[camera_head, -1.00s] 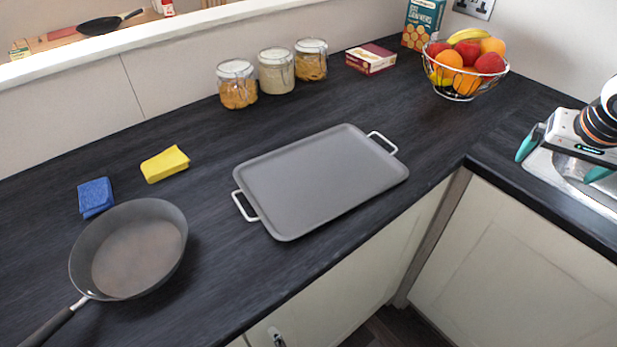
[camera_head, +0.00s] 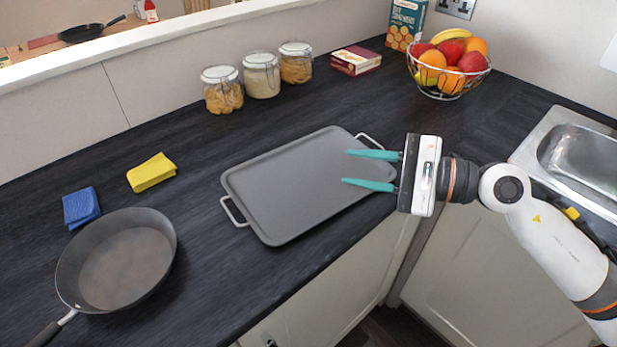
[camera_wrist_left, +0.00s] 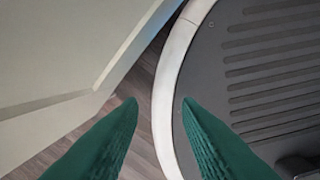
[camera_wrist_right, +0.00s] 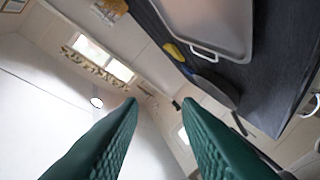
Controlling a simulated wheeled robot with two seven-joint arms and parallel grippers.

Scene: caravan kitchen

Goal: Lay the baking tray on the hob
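The grey baking tray (camera_head: 285,190) lies flat on the dark worktop. It has a white handle at each end. My right gripper (camera_head: 346,168) comes in from the right, open and empty, its teal fingers overlapping the tray's right end in the head view. I cannot tell its exact height above the tray. The right wrist view shows the tray (camera_wrist_right: 215,22) at the top, away from the fingers. My left gripper (camera_wrist_left: 160,100) is open and empty in the left wrist view, near my own base, and out of the head view. No hob shows.
A frying pan (camera_head: 118,262) stands left of the tray. Jars (camera_head: 262,76), a small box (camera_head: 356,60) and a fruit basket (camera_head: 447,68) stand at the back. A sink (camera_head: 580,155) is at right.

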